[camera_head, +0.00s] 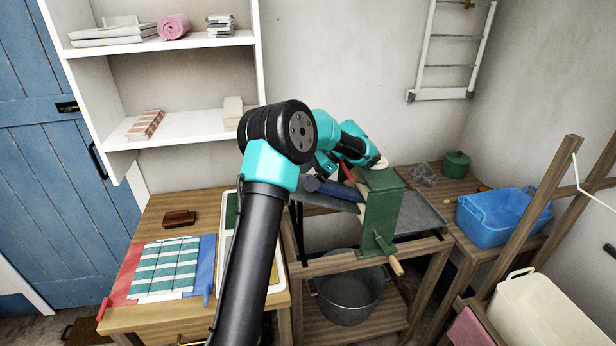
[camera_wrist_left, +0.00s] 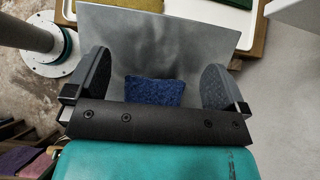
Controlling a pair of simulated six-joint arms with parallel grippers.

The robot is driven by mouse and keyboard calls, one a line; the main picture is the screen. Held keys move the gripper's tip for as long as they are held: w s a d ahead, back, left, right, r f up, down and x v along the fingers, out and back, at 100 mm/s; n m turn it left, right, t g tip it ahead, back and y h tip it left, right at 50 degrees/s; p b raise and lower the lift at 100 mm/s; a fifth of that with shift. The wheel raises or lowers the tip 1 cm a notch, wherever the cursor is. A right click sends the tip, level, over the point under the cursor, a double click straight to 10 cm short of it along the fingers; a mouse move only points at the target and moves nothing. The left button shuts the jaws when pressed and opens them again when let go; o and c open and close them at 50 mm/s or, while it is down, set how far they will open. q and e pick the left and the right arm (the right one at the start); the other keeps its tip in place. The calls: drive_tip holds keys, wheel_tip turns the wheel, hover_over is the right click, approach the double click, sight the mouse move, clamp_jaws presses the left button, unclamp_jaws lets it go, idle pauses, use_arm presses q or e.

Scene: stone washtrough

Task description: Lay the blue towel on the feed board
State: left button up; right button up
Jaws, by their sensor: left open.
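The blue towel (camera_wrist_left: 155,93) is a small dark-blue folded piece. In the left wrist view it appears to lie on the smooth grey feed board (camera_wrist_left: 180,35), between the fingers and apart from both. My left gripper (camera_wrist_left: 155,78) is open, with one dark finger on each side of the towel and the gripper's bar hiding the towel's near edge. In the head view my left arm reaches over the board (camera_head: 335,202) beside the green mangle (camera_head: 383,210), and hides much of the towel and board. My right gripper is in neither view.
A wooden table (camera_head: 150,225) at left holds a teal-striped cloth (camera_head: 165,268) and a brown brush (camera_head: 179,217). A metal tub (camera_head: 348,300) stands under the mangle. A blue basin (camera_head: 500,215) and a green pot (camera_head: 456,163) stand at right.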

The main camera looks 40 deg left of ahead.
use_arm(q)
drive_tip(key=shift+r, duration=1.55)
drive_tip(key=shift+s+d+r, duration=0.1)
drive_tip(key=shift+d+r, duration=0.05)
drive_tip(key=shift+r, duration=0.15)
drive_tip(key=s+d+r, duration=0.1)
drive_tip(key=s+d, duration=1)
drive_tip(key=shift+s+r, duration=0.15)
drive_tip(key=shift+s, duration=0.05)
